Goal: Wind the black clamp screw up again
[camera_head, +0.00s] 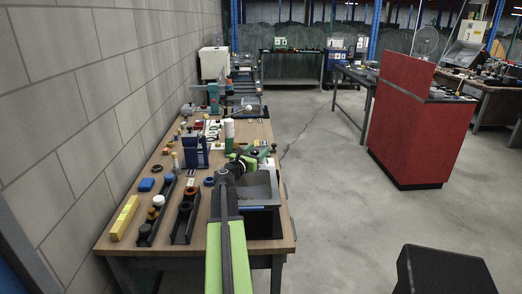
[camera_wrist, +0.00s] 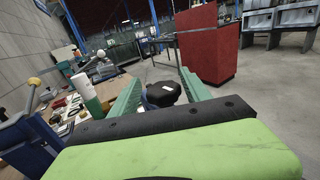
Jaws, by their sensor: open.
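In the wrist view a black round knob (camera_wrist: 163,94), which looks like the clamp screw's head, shows between the two teal fingers of my gripper (camera_wrist: 158,80). The fingers are spread apart, one on each side of it, with a gap visible on both sides. I cannot tell how far the knob is from the fingertips in depth. The screw's thread and the clamp below it are hidden.
A white and green cylinder (camera_head: 229,133) and a blue press (camera_head: 194,151) stand left of my gripper. A grey bin (camera_head: 262,181) is at the bench's right edge. Black racks (camera_head: 146,232) and a yellow block (camera_head: 124,218) lie at left. Open floor lies right.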

